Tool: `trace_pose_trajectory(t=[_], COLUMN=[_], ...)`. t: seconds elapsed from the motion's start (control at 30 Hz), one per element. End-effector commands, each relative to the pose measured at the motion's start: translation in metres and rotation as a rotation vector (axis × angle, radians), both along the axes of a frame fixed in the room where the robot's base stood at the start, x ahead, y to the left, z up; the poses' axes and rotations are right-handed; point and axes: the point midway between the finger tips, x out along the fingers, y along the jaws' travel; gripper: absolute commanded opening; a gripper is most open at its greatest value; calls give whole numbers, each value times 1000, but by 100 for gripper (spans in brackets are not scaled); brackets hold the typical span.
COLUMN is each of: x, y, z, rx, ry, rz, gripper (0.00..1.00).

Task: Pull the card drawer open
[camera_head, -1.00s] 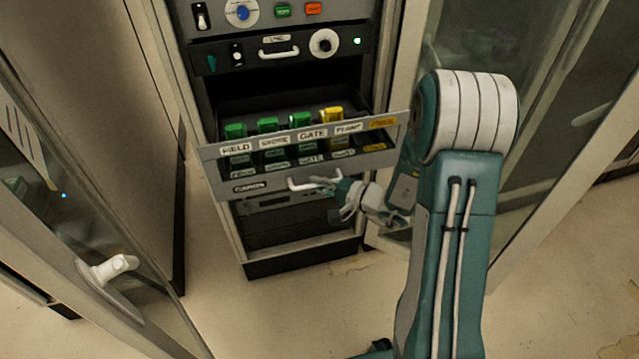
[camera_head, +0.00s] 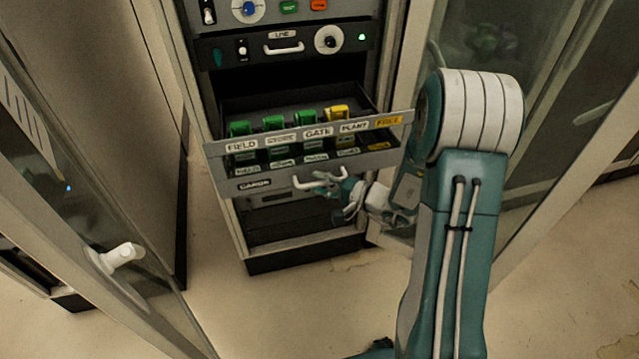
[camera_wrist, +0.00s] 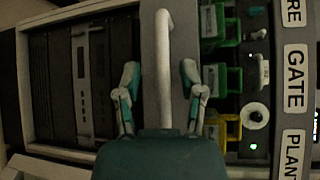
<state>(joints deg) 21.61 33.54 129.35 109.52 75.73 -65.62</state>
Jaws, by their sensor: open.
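The card drawer (camera_head: 300,168) hangs out of the cabinet, open, with its top showing and a label reading CARDS at its lower left. Its pale bar handle (camera_head: 318,183) is on the lower front. My gripper (camera_head: 327,183) is at the right part of this handle in the head view. In the wrist view the handle (camera_wrist: 163,45) runs up between the two fingers of my open gripper (camera_wrist: 160,78). A dark gap shows on each side of it. I cannot tell whether a finger touches the handle.
Green cards (camera_head: 272,123) and a yellow card (camera_head: 337,112) stand in the drawer. A panel with a handle and knob (camera_head: 328,40) is above. A glass door with a white handle (camera_head: 122,254) stands open at left; another glass panel (camera_head: 545,80) is at right. Floor (camera_head: 300,310) in front is clear.

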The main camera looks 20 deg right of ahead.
Motion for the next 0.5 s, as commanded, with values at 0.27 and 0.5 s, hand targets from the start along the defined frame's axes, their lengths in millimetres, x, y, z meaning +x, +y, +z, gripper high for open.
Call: trace_pose_trajectory(t=[0.27,0.5], x=[-31,-64], y=[-33,-64], z=[7,12], rx=[-1,-2], ry=[0,1], rz=[-7,-4], gripper=[51,51])
